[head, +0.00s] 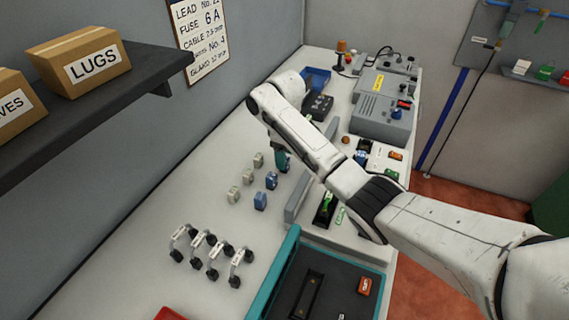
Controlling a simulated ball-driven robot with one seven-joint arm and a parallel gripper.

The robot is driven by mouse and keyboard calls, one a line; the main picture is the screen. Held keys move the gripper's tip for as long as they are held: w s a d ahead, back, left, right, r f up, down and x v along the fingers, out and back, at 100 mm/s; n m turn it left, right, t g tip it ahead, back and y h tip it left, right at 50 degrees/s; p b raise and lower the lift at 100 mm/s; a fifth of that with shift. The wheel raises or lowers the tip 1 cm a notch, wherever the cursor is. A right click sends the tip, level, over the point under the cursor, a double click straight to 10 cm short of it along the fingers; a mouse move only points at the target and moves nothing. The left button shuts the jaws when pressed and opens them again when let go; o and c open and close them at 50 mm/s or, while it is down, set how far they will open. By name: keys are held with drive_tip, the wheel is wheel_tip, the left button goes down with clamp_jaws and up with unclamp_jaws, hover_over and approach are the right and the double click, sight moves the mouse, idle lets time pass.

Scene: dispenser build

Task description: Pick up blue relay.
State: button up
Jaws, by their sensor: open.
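Blue relays stand upright in a row on the pale bench. The nearest blue relay (260,201) and the middle blue relay (271,181) are in plain view, free of my gripper. My gripper (283,163) points down at the far end of this row, beyond the middle relay, and is open. My own arm covers much of it from above. Something blue shows low at its fingertips, seemingly a third blue relay. I cannot tell whether the fingers touch it.
Cream relays (247,177) stand in a row just left of the blue ones. Several looped leads (211,256) lie nearer. A teal-edged tray (276,272) is at the front, and a grey machine (383,118) at the back right. A dark shelf (100,105) overhangs the left.

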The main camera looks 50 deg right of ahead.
drive_tip(key=shift+f, duration=1.5)
drive_tip(key=shift+c, duration=0.2)
drive_tip(key=c, duration=1)
drive_tip(key=shift+r, duration=0.1)
